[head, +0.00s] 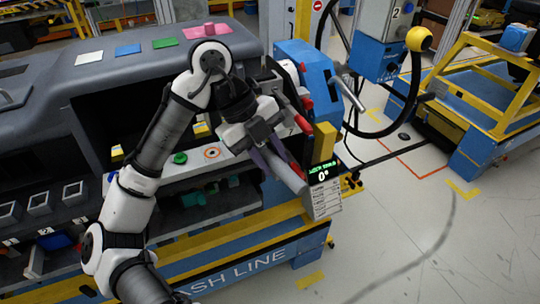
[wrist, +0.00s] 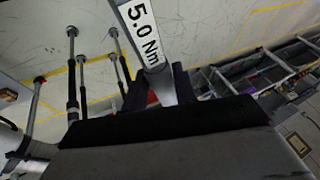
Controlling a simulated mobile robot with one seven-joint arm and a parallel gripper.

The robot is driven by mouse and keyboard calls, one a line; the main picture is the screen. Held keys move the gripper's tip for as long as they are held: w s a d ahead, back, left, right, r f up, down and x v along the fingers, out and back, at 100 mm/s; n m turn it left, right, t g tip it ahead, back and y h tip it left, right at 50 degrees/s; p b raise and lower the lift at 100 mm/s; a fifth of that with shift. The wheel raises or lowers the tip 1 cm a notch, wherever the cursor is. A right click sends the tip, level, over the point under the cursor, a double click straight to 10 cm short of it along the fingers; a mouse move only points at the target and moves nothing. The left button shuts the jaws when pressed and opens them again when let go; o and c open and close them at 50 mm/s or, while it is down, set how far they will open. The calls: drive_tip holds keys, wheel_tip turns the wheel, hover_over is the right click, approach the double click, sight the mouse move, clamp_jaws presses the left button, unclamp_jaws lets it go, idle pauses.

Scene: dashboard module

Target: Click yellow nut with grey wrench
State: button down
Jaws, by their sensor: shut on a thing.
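My gripper (head: 276,162) is beside the right end of the dashboard module. In the wrist view my gripper (wrist: 160,88) is shut on a grey wrench (wrist: 146,32) with a white "5.0 Nm" label. The wrench runs away from the fingers to the top edge of that view. In the head view the grey wrench (head: 286,175) slants down to the right from the fingers, close to a small display (head: 322,175) reading 0°. I cannot make out the yellow nut in either view.
The grey dashboard (head: 60,80) fills the left, with coloured cards and a pink piece on top. A blue tool stand (head: 305,65) with red handles is just right of my gripper. The floor (head: 430,240) at the lower right is clear.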

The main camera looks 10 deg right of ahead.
drive_tip(key=shift+r+p, duration=2.2)
drive_tip(key=shift+r, duration=0.6)
drive_tip(key=shift+f, duration=0.1)
